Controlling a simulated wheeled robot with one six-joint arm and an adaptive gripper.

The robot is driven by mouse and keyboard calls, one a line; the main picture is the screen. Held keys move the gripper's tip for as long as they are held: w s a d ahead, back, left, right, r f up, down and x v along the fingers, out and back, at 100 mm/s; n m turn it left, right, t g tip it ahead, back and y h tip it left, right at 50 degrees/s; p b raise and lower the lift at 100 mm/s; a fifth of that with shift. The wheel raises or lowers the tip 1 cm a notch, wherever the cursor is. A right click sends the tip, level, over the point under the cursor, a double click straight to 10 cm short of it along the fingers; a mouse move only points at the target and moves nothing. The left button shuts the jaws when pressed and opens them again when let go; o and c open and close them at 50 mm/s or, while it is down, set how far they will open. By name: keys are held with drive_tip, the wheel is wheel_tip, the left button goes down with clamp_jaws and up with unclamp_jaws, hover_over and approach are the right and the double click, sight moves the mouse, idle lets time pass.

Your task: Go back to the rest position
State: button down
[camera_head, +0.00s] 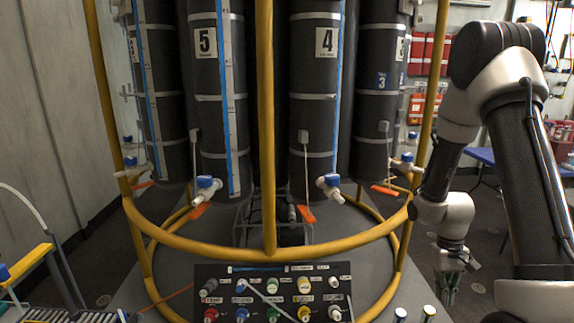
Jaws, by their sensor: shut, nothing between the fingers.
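My gripper (449,292) hangs at the lower right of the head view, at the end of my arm, pointing down. Its fingers are small and dark here, and I see nothing held between them. It is to the right of the yellow ring rail (330,252) and apart from it. My arm rises up the right side and folds back down at the elbow.
A yellow frame surrounds tall dark cylinders (208,120) with valves. A control panel (270,294) with coloured knobs stands front centre. A tube rack (75,316) is at the lower left. A blue table (486,157) stands at the back right.

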drive_tip(key=s+a+r+t, duration=0.2)
drive_tip(key=s+r, duration=0.3)
drive_tip(key=r, duration=0.6)
drive_tip(key=s+a+r+t, duration=0.2)
drive_tip(key=s+r, duration=0.3)
drive_tip(key=r, duration=0.6)
drive_tip(key=s+a+r+t, duration=0.2)
drive_tip(key=s+r, duration=0.3)
drive_tip(key=r, duration=0.6)
drive_tip(key=shift+t, duration=0.5)
drive_tip(key=shift+a, duration=0.1)
